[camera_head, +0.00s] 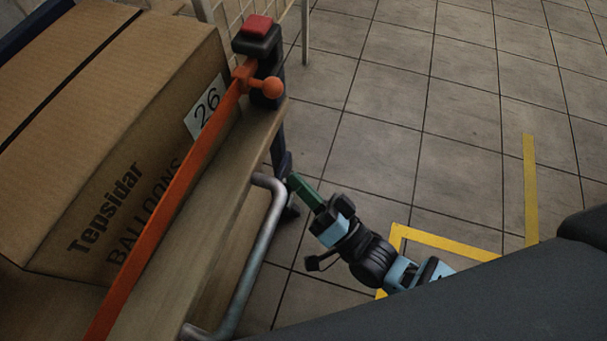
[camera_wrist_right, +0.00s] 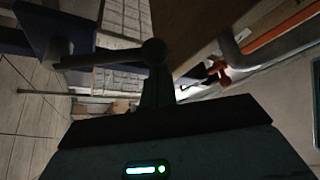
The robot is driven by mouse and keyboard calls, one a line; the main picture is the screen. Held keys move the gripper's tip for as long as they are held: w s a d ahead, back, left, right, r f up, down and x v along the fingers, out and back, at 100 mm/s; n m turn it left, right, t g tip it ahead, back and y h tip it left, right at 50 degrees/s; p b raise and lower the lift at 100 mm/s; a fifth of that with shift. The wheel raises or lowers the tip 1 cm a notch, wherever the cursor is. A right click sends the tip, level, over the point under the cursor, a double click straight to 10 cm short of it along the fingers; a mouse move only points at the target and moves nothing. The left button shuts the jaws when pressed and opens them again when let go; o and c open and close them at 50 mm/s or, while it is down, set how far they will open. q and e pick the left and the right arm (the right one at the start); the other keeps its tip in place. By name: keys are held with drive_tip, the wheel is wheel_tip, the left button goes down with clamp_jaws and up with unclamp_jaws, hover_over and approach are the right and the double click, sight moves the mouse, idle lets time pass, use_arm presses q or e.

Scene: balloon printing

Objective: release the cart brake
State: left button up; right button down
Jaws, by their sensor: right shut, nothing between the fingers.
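The cart (camera_head: 215,215) has a wooden deck and a bent grey metal handle (camera_head: 264,240). A dark post (camera_head: 278,140) stands at its far corner, with a red-topped block (camera_head: 257,30) on top and an orange ball knob (camera_head: 271,88) below it. The frames do not make clear which part is the brake. My right gripper (camera_head: 297,184) is shut and empty, its green fingers beside the lower post; I cannot tell if they touch. In the right wrist view, a dark rod with a round end (camera_wrist_right: 153,50) shows by the fingers. My left gripper is not in view.
A cardboard box (camera_head: 120,140) marked "Tepsidar Balloons" and "26" stands on the cart behind an orange bar (camera_head: 165,215). A white wire rack (camera_head: 228,14) stands beyond it. Tiled floor with yellow tape (camera_head: 531,190) lies open on the right.

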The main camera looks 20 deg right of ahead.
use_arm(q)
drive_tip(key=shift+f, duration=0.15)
use_arm(e)
drive_tip(key=shift+s+a+f+n, duration=0.1)
drive_tip(key=shift+s+a+n, duration=0.1)
drive_tip(key=shift+n, duration=0.2)
